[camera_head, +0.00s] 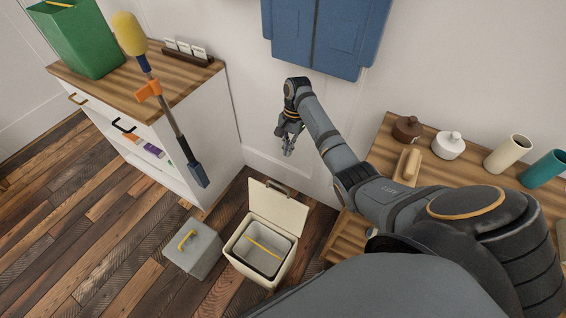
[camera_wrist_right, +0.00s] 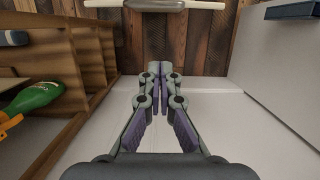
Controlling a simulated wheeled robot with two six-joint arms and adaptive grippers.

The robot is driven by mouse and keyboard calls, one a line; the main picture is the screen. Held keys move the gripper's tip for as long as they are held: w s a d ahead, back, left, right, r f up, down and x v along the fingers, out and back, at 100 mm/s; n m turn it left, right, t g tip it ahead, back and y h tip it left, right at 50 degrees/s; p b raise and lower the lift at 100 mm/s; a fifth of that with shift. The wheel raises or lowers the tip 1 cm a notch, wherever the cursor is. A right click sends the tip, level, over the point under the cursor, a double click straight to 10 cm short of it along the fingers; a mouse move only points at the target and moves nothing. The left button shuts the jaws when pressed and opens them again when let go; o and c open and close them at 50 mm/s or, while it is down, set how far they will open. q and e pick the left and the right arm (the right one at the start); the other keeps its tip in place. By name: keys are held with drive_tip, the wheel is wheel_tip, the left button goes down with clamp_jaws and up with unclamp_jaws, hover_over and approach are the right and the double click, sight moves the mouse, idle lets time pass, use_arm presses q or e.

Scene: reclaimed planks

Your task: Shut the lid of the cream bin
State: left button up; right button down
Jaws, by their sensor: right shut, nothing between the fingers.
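The cream bin (camera_head: 234,254) stands on the plank floor between the white cabinet and the wooden shelf. Its lid (camera_head: 277,208) is raised, standing up at the back with a dark handle on its top edge. A grey inner bucket with a yellow handle sits inside. My right gripper (camera_head: 288,150) hangs above and behind the lid, near the wall, and touches nothing. In the right wrist view the fingers (camera_wrist_right: 160,72) are shut and empty, and the lid's edge with its handle (camera_wrist_right: 155,3) shows at the top. My left gripper is not in view.
A grey box with a yellow handle (camera_head: 194,250) stands left of the bin. A white cabinet (camera_head: 212,131) is left, and a wooden shelf (camera_head: 389,150) with jars is right. A blue wall cabinet (camera_head: 325,38) hangs above. A green bottle (camera_wrist_right: 34,99) lies at left in the wrist view.

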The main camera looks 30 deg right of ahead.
drive_tip(key=s+a+f, duration=0.3)
drive_tip(key=a+f, duration=0.2)
drive_tip(key=f, duration=0.3)
drive_tip(key=shift+f+b, duration=0.3)
drive_tip(key=shift+f, duration=0.1)
drive_tip(key=shift+a, duration=0.1)
